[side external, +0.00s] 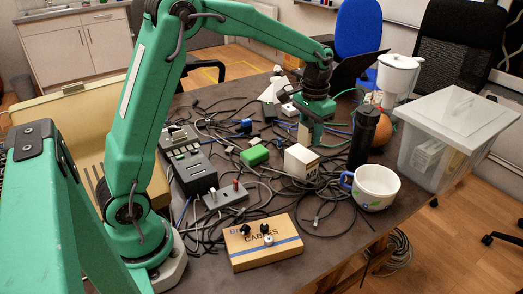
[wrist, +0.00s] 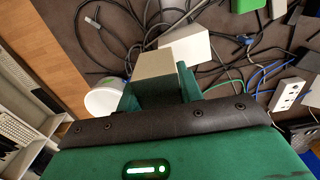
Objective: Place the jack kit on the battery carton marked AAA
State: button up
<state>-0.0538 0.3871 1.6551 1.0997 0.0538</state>
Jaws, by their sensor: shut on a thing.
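My gripper (side external: 311,138) is in the back middle of the table in the side view, pointing down. It is shut on a small beige box, the likely jack kit (side external: 303,132), which also shows in the wrist view (wrist: 153,64) between the green fingers. A white carton (side external: 301,161) stands on the table just in front of and below the gripper. In the wrist view the white carton (wrist: 187,45) shows just beyond the held box. The held box appears above the table and apart from the carton.
A white mug (side external: 376,187), a dark cylinder (side external: 363,137) and a clear lidded bin (side external: 450,140) stand to the right. A cardboard box marked CABLES (side external: 262,244) lies in front. A green block (side external: 254,156) lies left of the carton. Loose cables cover much of the table.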

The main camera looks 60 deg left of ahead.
send_over(302, 153)
notch_tip(302, 153, down, 3)
jog(key=shift+r, duration=0.1)
jog(key=shift+f, duration=2.05)
jog(key=shift+f, duration=0.15)
jog(key=o, duration=1)
jog(key=shift+o, duration=0.2)
notch_tip(302, 153, up, 12)
jog(key=shift+r, duration=0.2)
jog(key=shift+s, duration=0.1)
